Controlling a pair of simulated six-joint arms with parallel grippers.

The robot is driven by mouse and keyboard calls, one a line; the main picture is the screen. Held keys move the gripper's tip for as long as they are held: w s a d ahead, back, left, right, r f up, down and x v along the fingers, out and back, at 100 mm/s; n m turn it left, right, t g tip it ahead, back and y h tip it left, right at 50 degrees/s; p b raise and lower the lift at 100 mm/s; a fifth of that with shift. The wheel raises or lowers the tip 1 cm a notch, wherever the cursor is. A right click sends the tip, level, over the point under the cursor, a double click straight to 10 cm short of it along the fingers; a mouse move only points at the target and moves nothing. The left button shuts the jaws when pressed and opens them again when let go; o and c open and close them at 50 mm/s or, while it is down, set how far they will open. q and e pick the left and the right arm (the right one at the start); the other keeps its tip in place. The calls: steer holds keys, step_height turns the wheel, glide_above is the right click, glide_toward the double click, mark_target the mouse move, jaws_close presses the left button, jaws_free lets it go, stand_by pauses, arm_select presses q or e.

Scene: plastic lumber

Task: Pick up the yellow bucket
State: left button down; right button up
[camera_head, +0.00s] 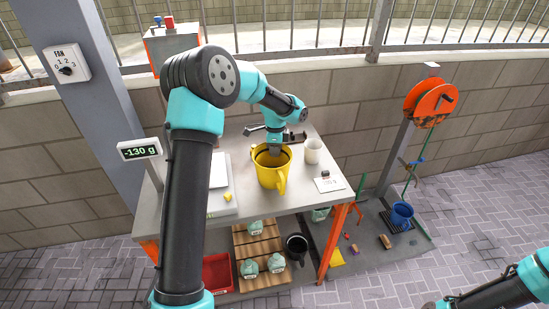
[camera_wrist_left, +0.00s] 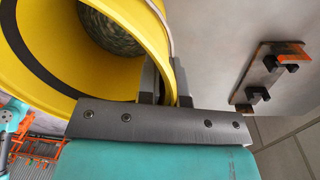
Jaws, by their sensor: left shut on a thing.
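The yellow bucket (camera_head: 270,170) stands upright on the grey workbench (camera_head: 225,157), as far as the head view shows. A handle shows on its near right side. My left gripper (camera_head: 275,150) reaches down to its far rim. In the left wrist view the bucket (camera_wrist_left: 150,20) fills the upper left, and the gripper's (camera_wrist_left: 165,85) fingers are shut on its rim and wall. A dark, round, textured thing (camera_wrist_left: 110,30) shows inside the bucket. My right arm shows at the lower right of the head view, but its gripper tips are not clearly visible.
A white cup (camera_head: 313,151) stands close to the right of the bucket. A card (camera_head: 328,184) lies on the bench's right side. A scale display (camera_head: 139,149) reads -130 g at left. Below are a red tray (camera_head: 217,272), a black bucket (camera_head: 297,246) and a blue bucket (camera_head: 402,214).

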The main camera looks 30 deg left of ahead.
mark_target(275, 171)
arm_select(q)
steer(key=shift+r, duration=1.45)
steer(key=shift+s+d+r, duration=0.1)
steer(key=shift+s+r, duration=0.1)
steer(key=shift+r, duration=0.1)
steer(key=s+d+r, duration=0.1)
steer(key=s+d, duration=0.7)
steer(key=s, duration=0.5)
steer(key=shift+d+r, duration=0.15)
